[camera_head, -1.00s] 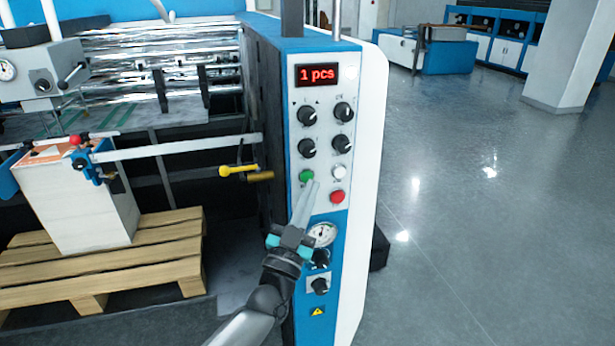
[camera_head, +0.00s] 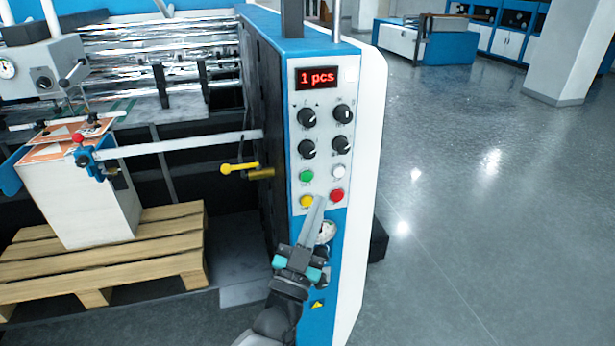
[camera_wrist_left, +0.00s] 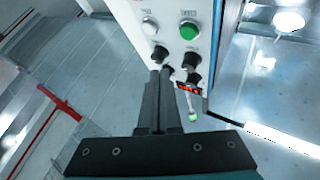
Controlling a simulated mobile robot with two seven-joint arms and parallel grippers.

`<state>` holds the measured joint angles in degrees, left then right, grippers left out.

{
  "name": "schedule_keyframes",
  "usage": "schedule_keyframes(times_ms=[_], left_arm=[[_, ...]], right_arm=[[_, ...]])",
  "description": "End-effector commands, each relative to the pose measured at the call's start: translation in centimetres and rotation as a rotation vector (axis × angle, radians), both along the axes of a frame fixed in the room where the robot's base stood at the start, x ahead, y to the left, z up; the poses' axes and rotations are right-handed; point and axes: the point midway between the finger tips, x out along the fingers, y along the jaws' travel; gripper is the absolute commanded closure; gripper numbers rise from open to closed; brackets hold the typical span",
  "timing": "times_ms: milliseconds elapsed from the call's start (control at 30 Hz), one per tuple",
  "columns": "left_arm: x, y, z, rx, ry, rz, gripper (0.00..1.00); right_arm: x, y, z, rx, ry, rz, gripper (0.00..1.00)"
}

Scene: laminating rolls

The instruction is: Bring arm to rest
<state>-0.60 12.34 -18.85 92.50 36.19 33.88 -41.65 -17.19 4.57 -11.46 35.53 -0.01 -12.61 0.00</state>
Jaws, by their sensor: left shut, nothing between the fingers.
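My left gripper (camera_head: 318,200) reaches up from the bottom of the head view, in front of the machine's control panel (camera_head: 326,165). Its fingers are shut with nothing between them. The tips overlap the panel between the yellow button (camera_head: 306,201) and the red button (camera_head: 337,195); I cannot tell any gap. The green button (camera_head: 306,175) is in clear view above. In the left wrist view the shut fingers (camera_wrist_left: 160,75) point at the panel, with the green button (camera_wrist_left: 188,30) and white button (camera_wrist_left: 150,26) ahead. My right gripper is not in view.
At left, a paper stack (camera_head: 80,205) stands on a wooden pallet (camera_head: 110,262) below shiny rollers (camera_head: 160,60). Open grey floor (camera_head: 480,220) lies to the right.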

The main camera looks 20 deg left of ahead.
Motion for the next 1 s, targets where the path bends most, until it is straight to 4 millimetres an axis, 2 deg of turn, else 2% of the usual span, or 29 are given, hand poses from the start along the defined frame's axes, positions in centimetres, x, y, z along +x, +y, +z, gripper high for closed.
schedule_keyframes(times_ms=[300, 367, 433, 467, 567, 600, 733, 800, 867, 900, 967, 1000], left_arm=[[0.1, 0.0, -0.4, 0.001, 0.007, -0.001, 1.00], [0.1, 0.0, -1.6, 0.006, 0.031, -0.005, 1.00], [0.2, -0.2, -4.5, 0.017, 0.086, -0.016, 1.00], [0.2, -0.2, -6.1, 0.023, 0.117, -0.022, 1.00], [-0.1, -0.4, -13.1, 0.043, 0.261, -0.046, 1.00], [-0.5, -0.4, -16.3, 0.051, 0.327, -0.056, 1.00], [-2.5, -0.4, -26.2, 0.065, 0.544, -0.082, 1.00], [-4.2, -0.2, -31.3, 0.070, 0.660, -0.091, 1.00], [-6.0, 0.0, -35.7, 0.073, 0.761, -0.097, 1.00], [-7.3, 0.2, -38.5, 0.072, 0.829, -0.099, 1.00], [-9.5, 0.4, -42.5, 0.072, 0.929, -0.100, 1.00], [-11.2, 0.6, -45.1, 0.070, 0.996, -0.100, 1.00]], right_arm=[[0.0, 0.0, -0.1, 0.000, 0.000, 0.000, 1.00], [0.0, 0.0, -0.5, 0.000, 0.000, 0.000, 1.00], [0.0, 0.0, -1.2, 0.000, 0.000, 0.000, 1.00], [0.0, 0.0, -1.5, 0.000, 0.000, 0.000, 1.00], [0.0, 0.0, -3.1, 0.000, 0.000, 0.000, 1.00], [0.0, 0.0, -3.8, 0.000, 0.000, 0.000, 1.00], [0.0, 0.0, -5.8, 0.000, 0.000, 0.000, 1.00], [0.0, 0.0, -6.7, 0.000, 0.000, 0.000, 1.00], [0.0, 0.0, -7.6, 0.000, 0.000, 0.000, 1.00], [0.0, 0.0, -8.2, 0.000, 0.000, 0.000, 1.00], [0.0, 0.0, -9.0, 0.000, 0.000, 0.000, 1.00], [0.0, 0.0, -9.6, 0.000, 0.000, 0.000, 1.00]])
